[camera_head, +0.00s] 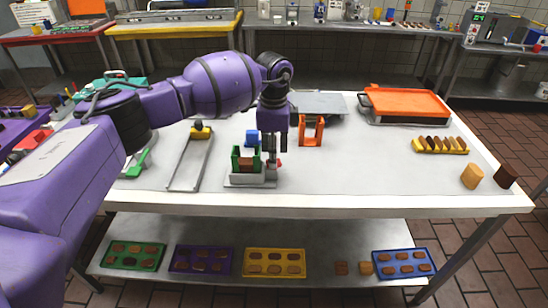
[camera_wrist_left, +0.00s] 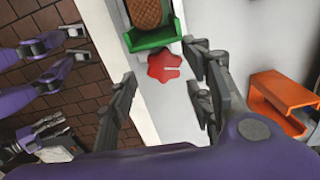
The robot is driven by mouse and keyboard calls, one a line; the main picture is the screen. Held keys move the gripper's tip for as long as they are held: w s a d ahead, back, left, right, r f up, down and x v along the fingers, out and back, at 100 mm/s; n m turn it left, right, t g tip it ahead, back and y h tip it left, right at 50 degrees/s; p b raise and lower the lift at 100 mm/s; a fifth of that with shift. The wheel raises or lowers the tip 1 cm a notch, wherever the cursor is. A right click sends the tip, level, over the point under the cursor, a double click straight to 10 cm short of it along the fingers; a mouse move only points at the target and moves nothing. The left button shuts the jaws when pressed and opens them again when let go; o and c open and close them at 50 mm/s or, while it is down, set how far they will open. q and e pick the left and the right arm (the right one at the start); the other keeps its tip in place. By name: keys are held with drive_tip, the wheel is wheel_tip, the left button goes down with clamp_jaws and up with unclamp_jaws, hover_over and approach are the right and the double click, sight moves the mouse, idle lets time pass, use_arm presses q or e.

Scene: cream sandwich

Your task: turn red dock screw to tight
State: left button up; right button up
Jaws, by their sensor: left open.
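The red dock screw is a lobed red knob (camera_wrist_left: 164,66) beside the end of the green holder (camera_wrist_left: 152,38) in the left wrist view. In the head view a bit of the red knob (camera_head: 279,162) shows at the right of the green holder (camera_head: 235,158), which stands on a grey base (camera_head: 250,182). A brown patterned piece (camera_wrist_left: 147,12) sits in the holder. My left gripper (camera_head: 273,148) points down over the knob. In the left wrist view its open fingers (camera_wrist_left: 160,78) lie on either side of the knob; contact cannot be told.
An orange stand (camera_head: 311,131) is just right of my left gripper. A blue block (camera_head: 252,137) is behind the holder. An orange-topped tray (camera_head: 404,104) is at the back right. Purple arm parts with dark fingers (camera_wrist_left: 65,60) show over the floor.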

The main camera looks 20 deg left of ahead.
use_arm(q)
drive_tip(key=shift+f, duration=0.95)
drive_tip(key=shift+c, duration=0.5)
drive_tip(key=shift+d, duration=0.1)
drive_tip(key=c, duration=1)
